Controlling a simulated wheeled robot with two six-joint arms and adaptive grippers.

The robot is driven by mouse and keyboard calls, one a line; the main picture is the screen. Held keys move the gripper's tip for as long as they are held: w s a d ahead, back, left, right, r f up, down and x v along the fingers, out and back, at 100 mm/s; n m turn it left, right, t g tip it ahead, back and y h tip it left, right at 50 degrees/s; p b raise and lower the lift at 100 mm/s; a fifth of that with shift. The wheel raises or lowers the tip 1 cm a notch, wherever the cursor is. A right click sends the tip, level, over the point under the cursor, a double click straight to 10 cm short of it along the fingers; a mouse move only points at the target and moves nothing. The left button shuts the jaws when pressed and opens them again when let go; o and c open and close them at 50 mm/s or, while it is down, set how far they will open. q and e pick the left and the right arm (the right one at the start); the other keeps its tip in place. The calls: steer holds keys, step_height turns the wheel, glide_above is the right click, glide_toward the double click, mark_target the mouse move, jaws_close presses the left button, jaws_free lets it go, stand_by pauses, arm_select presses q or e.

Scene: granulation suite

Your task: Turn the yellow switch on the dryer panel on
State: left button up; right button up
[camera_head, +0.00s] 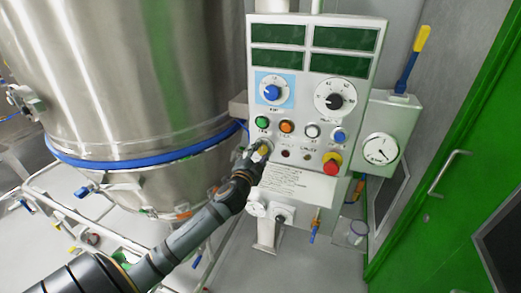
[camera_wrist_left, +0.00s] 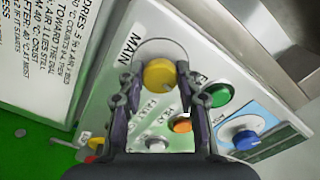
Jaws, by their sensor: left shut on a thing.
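The dryer panel (camera_head: 358,100) is a pale upright box with dark green displays, dials and buttons. The yellow switch (camera_head: 264,150) is at its lower left, below the green button, mostly hidden by my gripper. In the left wrist view the yellow switch (camera_wrist_left: 159,74) is a round knob on a pale disc beside the label "MAIN". My left gripper (camera_head: 259,151) reaches it from the lower left. In the wrist view the fingers of my left gripper (camera_wrist_left: 155,80) are on both sides of the knob, shut on it. Its turned position is not clear. My right gripper is not in view.
Close to the switch are a green button (camera_head: 262,122), an orange button (camera_head: 287,126) and a blue knob (camera_head: 272,92). A red stop button (camera_head: 332,163) sits lower right. A steel vessel (camera_head: 130,80) stands left, and a green door (camera_head: 450,170) stands right.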

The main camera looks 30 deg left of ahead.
arm_select(q)
steer(key=shift+m+p, duration=0.8)
steer(key=shift+m, duration=1.1)
steer(key=o, duration=1.2)
steer(key=shift+c, duration=0.2)
steer(key=shift+s, duration=0.1)
steer(key=v, duration=1.2)
